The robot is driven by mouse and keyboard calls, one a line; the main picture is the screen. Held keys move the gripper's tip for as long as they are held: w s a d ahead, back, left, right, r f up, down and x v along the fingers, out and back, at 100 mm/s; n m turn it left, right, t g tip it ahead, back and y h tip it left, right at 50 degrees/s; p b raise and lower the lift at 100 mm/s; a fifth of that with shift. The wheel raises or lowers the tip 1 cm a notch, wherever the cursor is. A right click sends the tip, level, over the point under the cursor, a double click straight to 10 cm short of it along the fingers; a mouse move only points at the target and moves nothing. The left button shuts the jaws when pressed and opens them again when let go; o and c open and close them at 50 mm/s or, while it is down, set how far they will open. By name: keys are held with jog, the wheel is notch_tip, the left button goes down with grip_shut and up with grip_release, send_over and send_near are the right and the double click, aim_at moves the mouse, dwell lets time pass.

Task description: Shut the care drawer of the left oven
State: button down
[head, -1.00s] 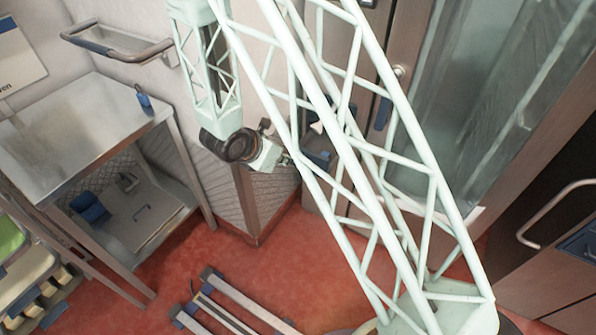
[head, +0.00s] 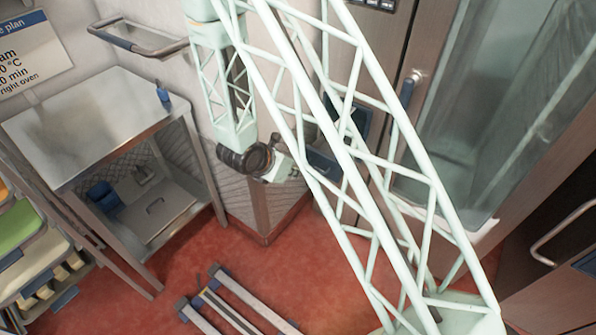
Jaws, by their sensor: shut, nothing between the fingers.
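The left oven (head: 392,45) stands at the upper right of the head view, with a metal front and a large glass door. A dark blue part (head: 323,161), which may be its care drawer, shows low at its left, partly behind my arm's lattice. I cannot tell how far it stands out. My gripper (head: 296,171) is shut and empty, just left of this blue part. Whether they touch is unclear. Another dark blue panel (head: 352,116) shows above it through the lattice.
A steel table (head: 95,125) with a small blue bottle (head: 163,92) stands at the left. A wall rail (head: 135,45) is above it. A metal frame (head: 235,305) lies on the red floor. A cabinet with a bar handle (head: 550,235) is at the right.

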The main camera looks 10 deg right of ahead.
jog(key=w+d+r+b+x, duration=0.1)
jog(key=b+x, duration=0.1)
jog(key=x, duration=1)
jog(key=shift+w+d+b, duration=0.25)
jog(key=shift+d+b, duration=0.05)
jog(key=shift+b, duration=0.05)
jog(key=shift+w, duration=0.15)
